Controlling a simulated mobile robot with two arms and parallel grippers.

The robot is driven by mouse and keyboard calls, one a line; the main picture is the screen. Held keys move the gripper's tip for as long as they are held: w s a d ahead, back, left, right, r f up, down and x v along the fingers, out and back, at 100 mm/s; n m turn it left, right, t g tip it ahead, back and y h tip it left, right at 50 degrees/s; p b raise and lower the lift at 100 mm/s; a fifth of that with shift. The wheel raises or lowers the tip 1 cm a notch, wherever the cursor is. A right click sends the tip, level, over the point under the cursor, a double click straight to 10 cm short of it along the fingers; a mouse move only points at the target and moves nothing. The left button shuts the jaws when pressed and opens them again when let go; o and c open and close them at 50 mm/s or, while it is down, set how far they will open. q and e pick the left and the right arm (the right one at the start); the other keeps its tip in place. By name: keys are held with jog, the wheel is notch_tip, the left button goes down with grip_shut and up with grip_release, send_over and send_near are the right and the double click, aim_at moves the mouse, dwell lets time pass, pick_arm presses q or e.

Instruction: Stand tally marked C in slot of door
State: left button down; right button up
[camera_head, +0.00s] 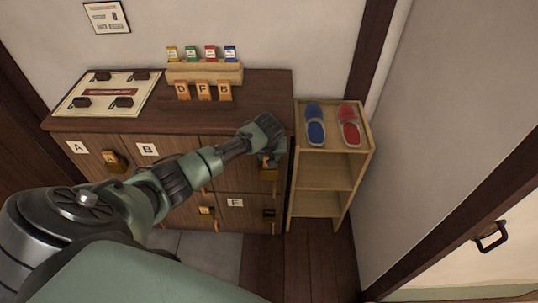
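The wooden cabinet (180,148) has doors lettered A, B and F in view; my arm covers parts of others. My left gripper (268,151) points down at the upper right door, whose letter is hidden. A small orange tally (265,160) shows at its fingertips, just above or in a dark brown slot block (269,174). No letter shows on this tally, and I cannot tell whether the fingers grip it or how deep it sits. My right gripper is not in view.
Tallies D, F and B (204,91) stand on the cabinet top before a wooden rack (205,73) of coloured cards. A tally marked A (110,157) stands in door A's slot. A shelf (325,174) with blue and red slippers stands close on the right.

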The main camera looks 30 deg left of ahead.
pick_arm(q)
jog(key=shift+f, duration=0.25)
jog(key=shift+c, duration=0.7)
grip_release()
jog(key=shift+r, duration=0.1)
jog(key=shift+r+p, duration=3.45)
jog(key=shift+p, duration=0.35)
